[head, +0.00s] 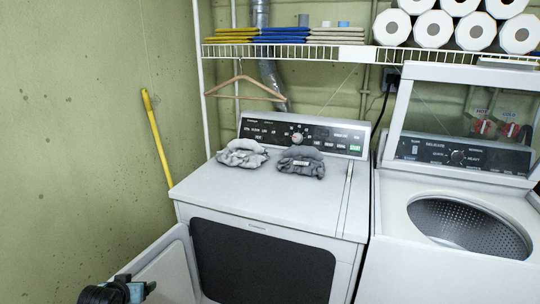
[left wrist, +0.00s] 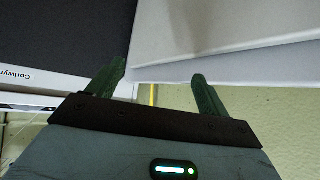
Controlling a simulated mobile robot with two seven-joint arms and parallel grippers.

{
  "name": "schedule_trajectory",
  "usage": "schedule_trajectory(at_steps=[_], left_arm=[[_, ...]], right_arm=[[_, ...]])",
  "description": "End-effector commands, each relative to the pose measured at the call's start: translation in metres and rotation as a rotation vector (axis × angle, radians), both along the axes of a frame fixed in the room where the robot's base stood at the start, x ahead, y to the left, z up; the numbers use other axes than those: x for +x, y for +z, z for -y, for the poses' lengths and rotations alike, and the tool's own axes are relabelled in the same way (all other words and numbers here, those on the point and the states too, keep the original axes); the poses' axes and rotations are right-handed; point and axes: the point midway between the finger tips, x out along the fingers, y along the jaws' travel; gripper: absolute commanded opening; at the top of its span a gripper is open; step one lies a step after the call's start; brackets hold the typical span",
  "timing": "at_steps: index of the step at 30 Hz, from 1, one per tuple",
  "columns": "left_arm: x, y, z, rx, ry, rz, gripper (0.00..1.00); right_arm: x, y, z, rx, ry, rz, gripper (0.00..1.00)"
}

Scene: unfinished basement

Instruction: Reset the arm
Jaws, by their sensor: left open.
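My left gripper (head: 142,291) is low at the left edge of the head view, in front of the dryer's white door panel (head: 165,268). In the left wrist view its two green fingers (left wrist: 160,78) are spread apart with nothing between them. The white dryer (head: 262,194) stands in the middle, and its door panel sticks out at the left, apparently swung open. A dark area (head: 262,262) fills the dryer's front; I cannot tell how deep it is. My right gripper is not seen.
Two grey cloth bundles, left (head: 242,153) and right (head: 301,162), lie on the dryer top. A washer (head: 400,225) with raised lid stands at right. A wire shelf (head: 340,52) with paper rolls (head: 433,29) hangs above. A yellow pole (head: 156,138) leans on the left wall.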

Motion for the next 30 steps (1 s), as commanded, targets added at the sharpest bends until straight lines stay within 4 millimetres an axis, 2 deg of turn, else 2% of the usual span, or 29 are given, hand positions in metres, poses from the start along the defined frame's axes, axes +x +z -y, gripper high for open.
schedule_trajectory(at_steps=[6,13,20,23,26,30], left_arm=[[0.027,0.04,-0.006,0.177,-0.084,0.229,0.79],[0.042,0.08,-0.002,0.353,-0.171,0.434,0.79],[-0.007,0.021,0.03,0.31,-0.22,0.368,0.79],[-0.035,-0.006,0.046,0.284,-0.241,0.332,0.79],[-0.072,-0.036,0.064,0.249,-0.263,0.288,0.79],[-0.14,-0.078,0.095,0.189,-0.292,0.214,0.79]], right_arm=[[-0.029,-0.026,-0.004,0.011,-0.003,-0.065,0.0],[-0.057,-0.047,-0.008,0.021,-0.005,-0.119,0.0],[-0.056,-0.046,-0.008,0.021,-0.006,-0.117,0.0],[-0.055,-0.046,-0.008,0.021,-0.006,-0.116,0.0],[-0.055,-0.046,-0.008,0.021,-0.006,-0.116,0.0],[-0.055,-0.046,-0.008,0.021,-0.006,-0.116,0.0]])
